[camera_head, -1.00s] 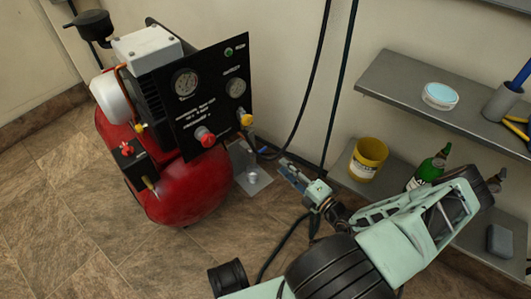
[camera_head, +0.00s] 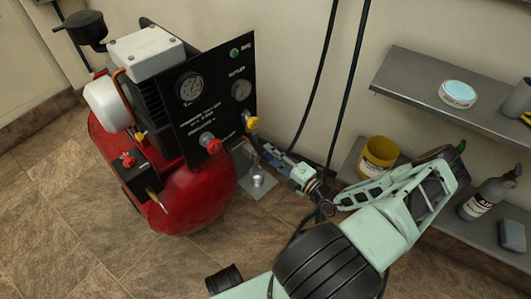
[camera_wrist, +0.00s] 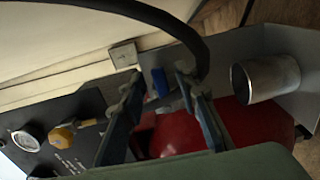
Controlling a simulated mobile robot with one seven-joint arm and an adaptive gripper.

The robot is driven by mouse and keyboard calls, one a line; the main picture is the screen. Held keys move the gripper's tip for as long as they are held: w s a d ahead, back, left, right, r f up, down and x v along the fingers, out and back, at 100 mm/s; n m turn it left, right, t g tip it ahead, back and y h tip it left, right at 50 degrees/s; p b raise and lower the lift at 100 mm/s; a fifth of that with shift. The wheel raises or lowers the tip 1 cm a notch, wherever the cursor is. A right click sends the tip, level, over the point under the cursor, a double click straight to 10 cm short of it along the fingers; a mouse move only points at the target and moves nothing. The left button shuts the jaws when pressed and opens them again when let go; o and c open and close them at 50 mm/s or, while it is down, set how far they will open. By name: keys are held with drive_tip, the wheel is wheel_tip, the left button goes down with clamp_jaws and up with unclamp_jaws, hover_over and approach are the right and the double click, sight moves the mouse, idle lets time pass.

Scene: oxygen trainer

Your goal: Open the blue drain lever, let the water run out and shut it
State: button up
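The compressor has a red tank (camera_head: 190,200) and a black panel (camera_head: 215,110). A small blue piece, seemingly the drain lever (camera_wrist: 160,82), shows in the wrist view between my fingertips and beyond them. My gripper (camera_head: 269,154) points left at the compressor's right side, beside the panel's lower right corner. In the wrist view my gripper (camera_wrist: 158,80) is open, its two fingers apart with nothing clasped. A metal cup (camera_wrist: 268,78) stands right of the fingers; in the head view the cup (camera_head: 257,178) sits below my gripper. I cannot tell whether water runs.
The panel carries a red knob (camera_head: 210,143) and a yellow knob (camera_head: 251,122). A dark hose (camera_wrist: 190,38) arches close by the fingertips. Shelves at the right hold a yellow bucket (camera_head: 379,156) and a grey bottle (camera_head: 484,199). The floor (camera_head: 90,230) at left is clear.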

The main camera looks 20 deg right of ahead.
clamp_jaws()
drive_tip(key=shift+r, duration=0.15)
idle(0.4)
drive_tip(key=shift+s+a+r+n+p, duration=0.1)
drive_tip(key=shift+a+r+n+p, duration=0.4)
drive_tip(key=shift+n+p, duration=1.25)
drive_tip(key=shift+s+a+r+n+p, duration=0.25)
drive_tip(key=shift+r+n+p, duration=0.65)
drive_tip(key=shift+n, duration=1.5)
drive_tip(key=shift+a+r+n+p, duration=0.35)
drive_tip(key=shift+a+n+p, duration=0.1)
drive_tip(key=shift+n+p, duration=1.4)
drive_tip(key=shift+n, duration=0.3)
